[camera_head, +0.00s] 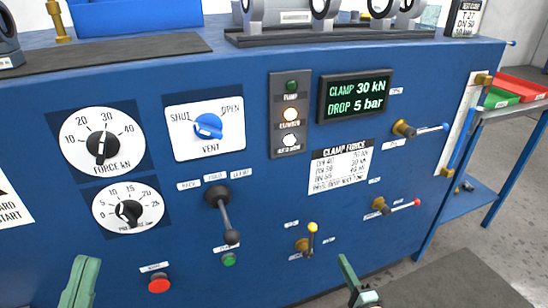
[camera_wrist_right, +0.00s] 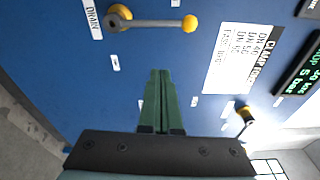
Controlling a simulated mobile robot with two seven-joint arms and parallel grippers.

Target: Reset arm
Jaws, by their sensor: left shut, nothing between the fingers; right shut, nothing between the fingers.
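My left gripper (camera_head: 84,264) shows its green fingers at the lower left of the head view, shut and empty, in front of the blue panel (camera_head: 258,210). My right gripper (camera_head: 344,262) is at the bottom of the head view, right of centre, below the yellow-tipped lever (camera_head: 312,228). In the right wrist view its green fingers (camera_wrist_right: 159,75) are together with nothing between them. The yellow-tipped lever (camera_wrist_right: 150,23) labelled DRAIN lies beyond the fingertips there, apart from them.
The panel carries a force dial (camera_head: 102,143), a blue vent knob (camera_head: 208,126), a black-knobbed lever (camera_head: 226,215), a red button (camera_head: 159,283), a blue-tipped lever (camera_head: 425,129) and a red-tipped lever (camera_head: 397,206). A side cart (camera_head: 500,112) holds red and green trays at the right.

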